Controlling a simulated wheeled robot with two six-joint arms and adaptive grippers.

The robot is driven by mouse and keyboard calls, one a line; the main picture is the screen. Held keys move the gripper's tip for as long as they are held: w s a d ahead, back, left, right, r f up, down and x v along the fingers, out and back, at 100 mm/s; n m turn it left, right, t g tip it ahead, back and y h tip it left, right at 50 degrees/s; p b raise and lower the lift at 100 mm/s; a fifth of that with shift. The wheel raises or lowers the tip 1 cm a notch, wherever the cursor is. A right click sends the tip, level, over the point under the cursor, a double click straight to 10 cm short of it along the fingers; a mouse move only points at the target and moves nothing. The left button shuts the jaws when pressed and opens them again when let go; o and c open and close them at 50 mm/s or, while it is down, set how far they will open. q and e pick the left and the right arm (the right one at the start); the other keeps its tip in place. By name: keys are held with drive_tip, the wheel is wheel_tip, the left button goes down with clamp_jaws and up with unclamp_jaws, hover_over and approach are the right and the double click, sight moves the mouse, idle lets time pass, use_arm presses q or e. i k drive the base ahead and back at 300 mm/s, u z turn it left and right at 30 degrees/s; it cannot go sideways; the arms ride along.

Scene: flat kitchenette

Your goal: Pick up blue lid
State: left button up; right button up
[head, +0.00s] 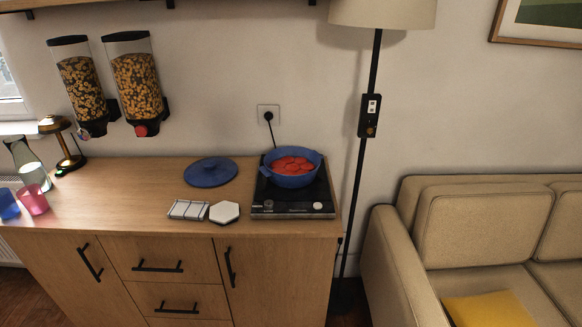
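The blue lid (211,173) lies flat on the wooden counter, left of the hotplate, with a small knob on its top. A blue pot (292,178) stands on the black hotplate (268,206) and holds red round pieces; it is uncovered. Neither of my grippers shows in the head view.
The wooden counter (130,190) has bare room left of the lid. A white hexagonal coaster (224,212) and a striped rack (188,209) lie in front of it. Cups and a carafe (27,163) stand at far left. A lamp pole (357,190) rises right of the counter, beside a sofa (470,230).

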sight(215, 171)
drive_tip(key=z, duration=0.1)
drive_tip(key=k, duration=0.95)
drive_tip(key=u, duration=0.9)
drive_tip(key=i, duration=1)
drive_tip(key=z, duration=0.85)
drive_tip(key=i, duration=0.6)
drive_tip(key=z, duration=0.6)
